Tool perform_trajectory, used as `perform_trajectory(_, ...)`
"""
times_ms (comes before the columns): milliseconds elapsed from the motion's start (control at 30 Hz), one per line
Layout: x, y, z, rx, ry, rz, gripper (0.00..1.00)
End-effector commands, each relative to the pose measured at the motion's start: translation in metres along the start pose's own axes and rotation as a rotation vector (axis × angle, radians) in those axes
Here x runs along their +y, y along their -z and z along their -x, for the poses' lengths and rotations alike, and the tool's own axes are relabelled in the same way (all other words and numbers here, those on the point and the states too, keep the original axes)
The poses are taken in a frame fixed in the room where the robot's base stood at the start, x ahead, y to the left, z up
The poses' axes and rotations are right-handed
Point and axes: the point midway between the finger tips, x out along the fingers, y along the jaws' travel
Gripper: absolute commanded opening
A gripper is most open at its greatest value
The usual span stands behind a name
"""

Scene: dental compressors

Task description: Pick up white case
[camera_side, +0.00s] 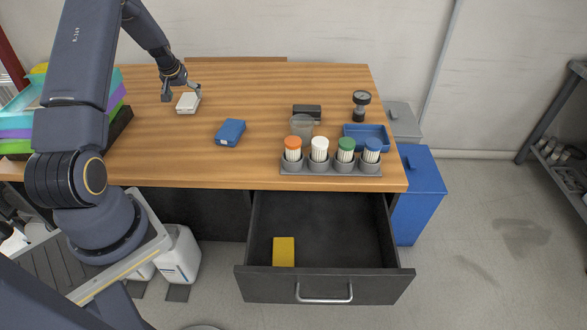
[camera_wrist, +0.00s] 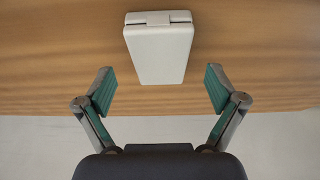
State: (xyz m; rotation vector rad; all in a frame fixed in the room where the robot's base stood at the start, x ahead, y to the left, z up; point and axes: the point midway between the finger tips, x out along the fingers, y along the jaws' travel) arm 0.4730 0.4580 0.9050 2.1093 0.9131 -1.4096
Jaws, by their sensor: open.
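The white case (camera_side: 188,102) is a small box lying flat on the wooden table at the back left in the side view. In the wrist view the white case (camera_wrist: 158,50) sits at the top middle, with its latch edge at the top. My gripper (camera_side: 181,92) is right by the case in the side view. In the wrist view my gripper (camera_wrist: 160,90) is open and empty, its two green-padded fingers spread to either side, wider apart than the case. The case lies ahead of the fingertips in that picture. I cannot tell the exact height of the fingers above the table.
A blue box (camera_side: 230,132) lies right of the case. A grey rack (camera_side: 330,168) with colored-lid containers, a blue tray (camera_side: 367,136) and a dark gauge (camera_side: 361,104) stand farther right. Stacked colored trays (camera_side: 18,120) are at left. The open drawer (camera_side: 322,235) holds a yellow block (camera_side: 284,251).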

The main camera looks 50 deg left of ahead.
Motion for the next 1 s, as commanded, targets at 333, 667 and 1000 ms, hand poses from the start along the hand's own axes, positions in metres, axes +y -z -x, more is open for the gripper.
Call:
perform_trajectory(333, 0.0, 0.001, -0.029, 0.001, 0.0, 0.0, 0.94)
perform_trajectory(667, 0.0, 0.001, -0.03, 0.0, 0.0, 0.0, 0.94)
perform_trajectory(1000, 0.0, -0.001, -0.034, 0.0, 0.0, 0.0, 0.94)
